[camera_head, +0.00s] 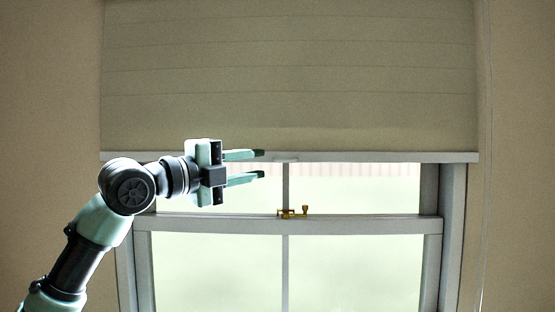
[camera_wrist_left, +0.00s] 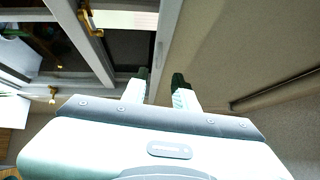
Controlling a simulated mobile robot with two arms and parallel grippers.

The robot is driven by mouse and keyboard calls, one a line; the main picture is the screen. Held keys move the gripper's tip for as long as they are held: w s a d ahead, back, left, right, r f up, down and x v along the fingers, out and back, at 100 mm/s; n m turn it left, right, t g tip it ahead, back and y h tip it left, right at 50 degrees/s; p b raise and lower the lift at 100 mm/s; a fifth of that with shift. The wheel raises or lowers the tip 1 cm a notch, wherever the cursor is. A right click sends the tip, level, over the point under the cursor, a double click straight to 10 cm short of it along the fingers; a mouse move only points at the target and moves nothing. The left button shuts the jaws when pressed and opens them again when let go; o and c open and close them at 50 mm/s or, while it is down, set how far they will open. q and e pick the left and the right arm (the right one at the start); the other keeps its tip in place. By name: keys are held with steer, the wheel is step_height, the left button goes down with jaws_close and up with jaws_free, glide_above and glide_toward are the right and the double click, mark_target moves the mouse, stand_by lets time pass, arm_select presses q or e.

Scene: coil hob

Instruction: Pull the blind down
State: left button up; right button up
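The beige blind (camera_head: 290,80) covers the upper part of the window in the head view. Its pale bottom bar (camera_head: 400,157) hangs above the window's middle rail, with a small tab (camera_head: 285,157) at its centre. My left gripper (camera_head: 262,164) is open and empty, its fingers pointing right, just left of the tab. The upper finger is near the bar's height and the lower one is below it. I cannot tell whether a finger touches the bar. The left gripper's fingers also show in the left wrist view (camera_wrist_left: 160,82). My right gripper is in neither view.
The window's middle rail (camera_head: 360,225) carries a brass latch (camera_head: 293,212) below the blind. A thin cord (camera_head: 488,200) hangs at the right of the frame. Beige wall (camera_head: 50,120) lies on both sides. The space right of the gripper is clear.

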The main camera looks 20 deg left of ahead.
mark_target(284, 160)
arm_select(q)
steer(key=p+x, duration=0.2)
steer(key=x, duration=0.3)
steer(key=shift+w+d+r, duration=0.1)
steer(key=shift+w+d, duration=0.15)
steer(key=shift+w, duration=0.05)
steer(key=shift+w+d+p, duration=0.3)
steer(key=shift+w+p, duration=0.15)
steer(key=shift+w, duration=0.1)
jaws_close()
stand_by(0.7)
